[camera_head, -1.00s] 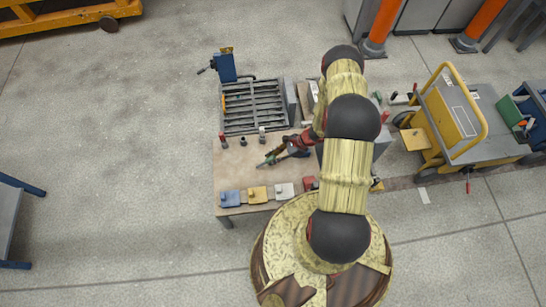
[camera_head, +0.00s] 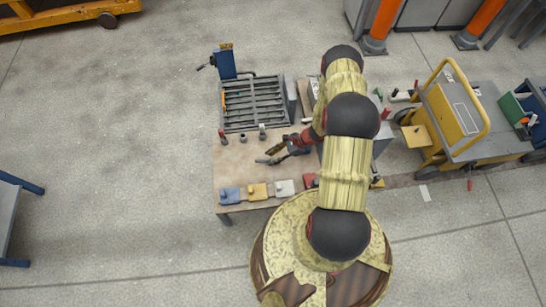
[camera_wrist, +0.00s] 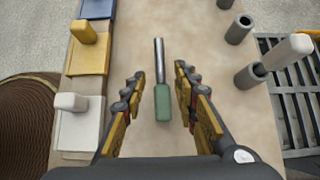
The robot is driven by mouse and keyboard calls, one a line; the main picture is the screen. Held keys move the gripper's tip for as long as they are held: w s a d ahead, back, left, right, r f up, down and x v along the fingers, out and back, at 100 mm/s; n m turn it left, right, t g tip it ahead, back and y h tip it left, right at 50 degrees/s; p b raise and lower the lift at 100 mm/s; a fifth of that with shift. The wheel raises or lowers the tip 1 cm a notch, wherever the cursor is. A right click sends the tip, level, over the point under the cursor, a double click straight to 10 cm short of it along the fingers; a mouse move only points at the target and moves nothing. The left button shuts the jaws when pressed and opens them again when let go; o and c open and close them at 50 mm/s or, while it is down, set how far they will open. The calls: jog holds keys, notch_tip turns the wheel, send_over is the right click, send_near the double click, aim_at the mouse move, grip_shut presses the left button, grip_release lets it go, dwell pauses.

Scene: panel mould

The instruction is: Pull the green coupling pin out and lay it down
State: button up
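The green coupling pin (camera_wrist: 163,103) lies on the bare bench top in the wrist view, its metal shaft pointing away from me. It lies between my fingers with gaps on both sides and appears apart from both. My gripper (camera_wrist: 159,78) is open and empty. In the head view, my gripper (camera_head: 268,151) is low over the middle of the bench (camera_head: 232,168); the pin is too small to make out there. Beyond it stand grey sockets: an empty one (camera_wrist: 238,30) and one holding a white-handled pin (camera_wrist: 287,51).
A blue block (camera_head: 230,197), a yellow block (camera_head: 257,193) and a white block (camera_head: 285,188) line the bench's near edge. A slatted grey grate (camera_head: 253,105) adjoins the far side. A yellow cart (camera_head: 450,117) stands to the right. The bench's left part is clear.

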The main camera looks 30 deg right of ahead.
jog(key=shift+o, duration=0.9)
jog(key=v, duration=1.2)
jog(key=s+a+r+n+g, duration=0.3)
jog(key=s+a+r+n, duration=0.1)
jog(key=s+r, duration=0.25)
notch_tip(320, 180, up, 27)
jog(key=s+a+n+g+h, duration=0.25)
jog(key=n+h, duration=0.25)
jog(key=n, duration=0.6)
jog(key=s+a+r+n+t+h, duration=0.1)
jog(key=a+r, duration=0.4)
jog(key=r, duration=0.7)
jog(key=s+a+r+n+t+h, duration=0.2)
jog(key=s+a+r+n+t, duration=0.2)
jog(key=r, duration=0.8)
jog(key=a+n+t, duration=0.2)
jog(key=shift+a+n, duration=0.3)
